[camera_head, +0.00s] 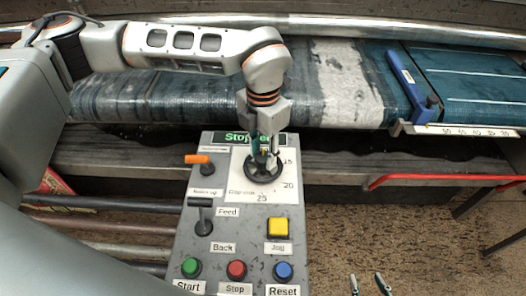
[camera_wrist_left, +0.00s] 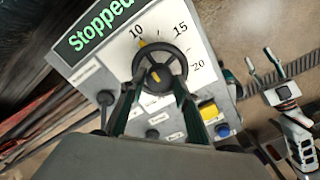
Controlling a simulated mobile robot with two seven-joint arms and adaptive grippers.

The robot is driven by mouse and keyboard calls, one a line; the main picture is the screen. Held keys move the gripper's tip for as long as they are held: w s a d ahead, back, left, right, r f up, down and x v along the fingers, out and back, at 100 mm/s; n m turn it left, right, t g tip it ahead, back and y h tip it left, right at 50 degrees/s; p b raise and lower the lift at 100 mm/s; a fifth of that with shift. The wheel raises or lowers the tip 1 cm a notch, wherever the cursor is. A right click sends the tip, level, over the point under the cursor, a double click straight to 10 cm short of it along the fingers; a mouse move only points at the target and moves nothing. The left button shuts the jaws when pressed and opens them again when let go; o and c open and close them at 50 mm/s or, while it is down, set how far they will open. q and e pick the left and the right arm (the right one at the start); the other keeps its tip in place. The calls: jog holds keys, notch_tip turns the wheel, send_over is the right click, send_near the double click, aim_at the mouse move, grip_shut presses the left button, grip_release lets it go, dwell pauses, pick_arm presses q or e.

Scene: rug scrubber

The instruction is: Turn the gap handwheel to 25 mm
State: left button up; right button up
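The black gap handwheel (camera_head: 262,170) sits on the grey control panel over a white dial with marks 15, 20 and 25. In the left wrist view the handwheel (camera_wrist_left: 160,67) shows 10, 15 and 20, with a yellow mark at its rim near 10. My left gripper (camera_head: 263,157) is at the wheel from above, hiding part of the dial. In the wrist view its fingers (camera_wrist_left: 157,88) are apart at either side of the wheel; firm contact cannot be made out. My right gripper (camera_head: 369,284) is open and empty at the bottom edge, away from the panel.
The panel has an orange switch (camera_head: 197,159), a black lever (camera_head: 202,216), a yellow Jog button (camera_head: 278,228), and Start, Stop and Reset buttons. A green display reads "Stopped" (camera_head: 241,138). Behind are a roller (camera_head: 220,95) and a red rail (camera_head: 440,179).

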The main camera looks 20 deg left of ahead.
pick_arm(q)
jog(key=c, duration=0.5)
jog(key=shift+o, duration=0.3)
